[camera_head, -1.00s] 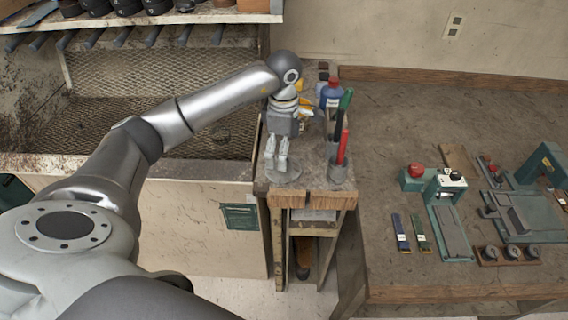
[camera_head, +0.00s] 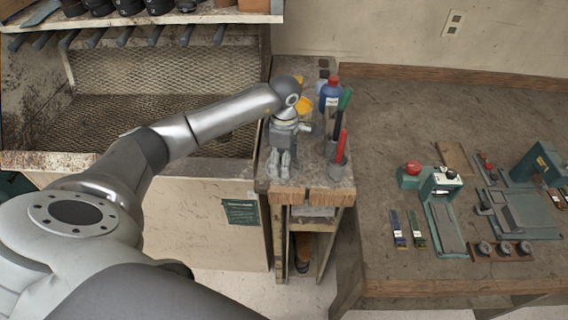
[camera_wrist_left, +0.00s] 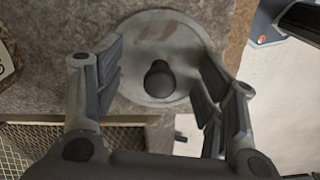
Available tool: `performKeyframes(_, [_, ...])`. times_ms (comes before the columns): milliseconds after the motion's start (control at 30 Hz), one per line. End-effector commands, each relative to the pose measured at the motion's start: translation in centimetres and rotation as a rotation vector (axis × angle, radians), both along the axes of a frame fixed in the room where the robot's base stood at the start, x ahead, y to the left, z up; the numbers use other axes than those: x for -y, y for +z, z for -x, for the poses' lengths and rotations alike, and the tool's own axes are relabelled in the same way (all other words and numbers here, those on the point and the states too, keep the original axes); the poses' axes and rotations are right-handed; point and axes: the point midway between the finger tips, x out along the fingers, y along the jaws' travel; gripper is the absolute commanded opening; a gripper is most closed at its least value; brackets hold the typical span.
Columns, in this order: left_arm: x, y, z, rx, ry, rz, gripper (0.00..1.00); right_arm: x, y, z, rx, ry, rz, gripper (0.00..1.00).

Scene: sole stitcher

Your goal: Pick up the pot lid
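The pot lid is a round grey disc with a dark round knob. It lies on the stone-like top of a narrow stand, knob facing the left wrist camera. In the left wrist view the lid (camera_wrist_left: 182,28) sits between the two fingers of my left gripper (camera_wrist_left: 160,72), with the knob (camera_wrist_left: 160,79) midway between them. The fingers are spread and I see no contact with the knob. In the head view my left gripper (camera_head: 280,168) points down over the front of the stand and hides much of the lid. My right gripper is not in view.
Just right of the gripper stand a holder with red and green-handled tools (camera_head: 340,150) and a blue bottle (camera_head: 331,92). A mesh-backed bin (camera_head: 170,75) lies left. A workbench (camera_head: 385,110) with green machines is at right.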

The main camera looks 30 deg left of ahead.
Motion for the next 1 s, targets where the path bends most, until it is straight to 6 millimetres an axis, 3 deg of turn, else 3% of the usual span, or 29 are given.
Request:
performKeyframes(67, [0.0, 0.0, 0.0, 0.0, 0.0, 0.0, 0.49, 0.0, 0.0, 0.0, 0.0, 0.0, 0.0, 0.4])
performKeyframes(433, [0.0, -0.1, 0.1, -0.002, 0.0, 0.0, 0.01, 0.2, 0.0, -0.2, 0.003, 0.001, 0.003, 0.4])
performKeyframes(800, [0.0, -0.2, 0.1, -0.005, 0.0, -0.002, 0.0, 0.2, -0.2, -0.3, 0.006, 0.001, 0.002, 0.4])
performKeyframes(1000, [0.0, 0.8, 0.0, -0.001, -0.001, -0.001, 0.0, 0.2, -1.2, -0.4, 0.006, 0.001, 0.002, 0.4])
